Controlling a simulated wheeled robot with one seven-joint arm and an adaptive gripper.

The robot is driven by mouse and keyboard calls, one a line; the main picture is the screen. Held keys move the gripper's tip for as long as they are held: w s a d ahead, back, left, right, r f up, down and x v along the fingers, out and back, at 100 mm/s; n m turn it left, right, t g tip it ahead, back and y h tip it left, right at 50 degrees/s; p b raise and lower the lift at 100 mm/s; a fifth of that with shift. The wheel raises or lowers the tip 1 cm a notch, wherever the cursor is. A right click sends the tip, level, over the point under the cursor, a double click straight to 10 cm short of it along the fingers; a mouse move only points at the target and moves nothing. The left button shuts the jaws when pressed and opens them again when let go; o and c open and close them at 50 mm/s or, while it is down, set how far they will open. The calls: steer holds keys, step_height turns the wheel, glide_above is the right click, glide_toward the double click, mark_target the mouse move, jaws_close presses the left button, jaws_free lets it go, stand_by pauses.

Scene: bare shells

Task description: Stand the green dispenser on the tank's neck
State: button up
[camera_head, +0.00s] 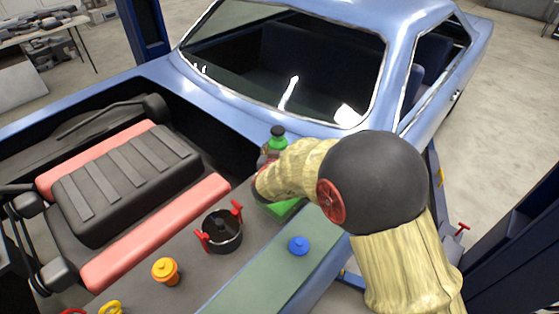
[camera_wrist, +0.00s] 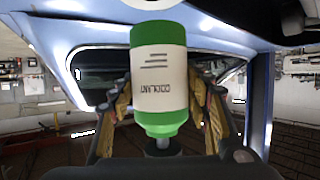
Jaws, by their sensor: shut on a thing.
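The green dispenser (camera_head: 278,143) is a green bottle with a black cap and a white label. In the head view its cap is up and it looks roughly upright, with a green lower part showing below my gripper (camera_head: 268,182). In the wrist view the dispenser (camera_wrist: 158,80) appears inverted between the two fingers of my gripper (camera_wrist: 162,105), which is shut on it. A black round fitting with red lugs (camera_head: 223,235) stands to the left and nearer. I cannot tell whether this is the tank's neck. My arm hides much of the dispenser and what lies below it.
A blue cap (camera_head: 298,246) sits on the green-grey fender strip, and an orange cap (camera_head: 165,270) stands at the front left. A black engine cover (camera_head: 125,185) with red edges fills the left of the bay. The windshield (camera_head: 285,70) rises behind the dispenser.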

steer(key=shift+w+d+f, duration=0.2)
steer(key=shift+w+f, duration=0.05)
steer(key=shift+w+d+f+b, duration=0.15)
steer(key=shift+f+b, duration=0.4)
steer(key=shift+f, duration=1.2)
steer(key=shift+f, duration=0.2)
steer(key=o, duration=1.6)
steer(key=shift+c, duration=0.2)
